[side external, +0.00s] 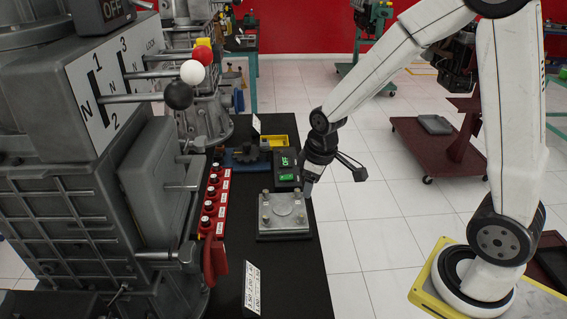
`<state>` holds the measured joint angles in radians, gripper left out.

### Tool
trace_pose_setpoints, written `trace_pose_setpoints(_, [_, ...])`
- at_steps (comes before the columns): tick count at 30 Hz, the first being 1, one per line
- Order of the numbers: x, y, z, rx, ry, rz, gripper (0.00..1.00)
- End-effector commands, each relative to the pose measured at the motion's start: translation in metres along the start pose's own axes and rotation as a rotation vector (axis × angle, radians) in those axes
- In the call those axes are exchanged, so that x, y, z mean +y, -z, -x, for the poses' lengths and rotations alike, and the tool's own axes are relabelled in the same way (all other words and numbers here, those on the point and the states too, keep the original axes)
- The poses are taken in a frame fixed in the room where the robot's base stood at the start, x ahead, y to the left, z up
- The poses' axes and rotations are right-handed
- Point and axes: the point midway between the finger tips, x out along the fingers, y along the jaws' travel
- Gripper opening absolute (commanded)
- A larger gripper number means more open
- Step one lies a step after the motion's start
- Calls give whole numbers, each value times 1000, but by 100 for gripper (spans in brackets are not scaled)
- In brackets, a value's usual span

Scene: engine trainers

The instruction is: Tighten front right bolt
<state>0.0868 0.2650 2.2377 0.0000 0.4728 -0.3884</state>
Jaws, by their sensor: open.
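A grey metal plate (285,232) with a round raised centre lies on the black bench top. Small upright bolts stand near its corners. The bolt at the near right corner (301,217) is small in view, and I cannot tell how far it is screwed in. My gripper (308,188) points down just above and behind the plate's far right corner. It is open, with nothing visible between its fingers. It is apart from the near right bolt, and its tip partly overlaps the view of the far right corner.
A dark box with green displays (286,168) stands close behind the plate, beside my gripper. A red strip with several black knobs (212,205) runs along the left. A large grey gearbox machine (75,190) with ball-topped levers fills the left.

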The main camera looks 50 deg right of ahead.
Motion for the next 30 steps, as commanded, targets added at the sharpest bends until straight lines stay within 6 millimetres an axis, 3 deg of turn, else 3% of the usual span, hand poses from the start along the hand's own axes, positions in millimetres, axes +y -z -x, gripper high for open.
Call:
trace_pose_setpoints(6, [40,34,-25,-43,15,186,63])
trace_pose_setpoints(15, [96,66,-67,-90,53,450,63])
trace_pose_setpoints(24, [144,79,-110,-118,101,679,63])
trace_pose_setpoints(30, [157,80,-122,-122,117,749,63])
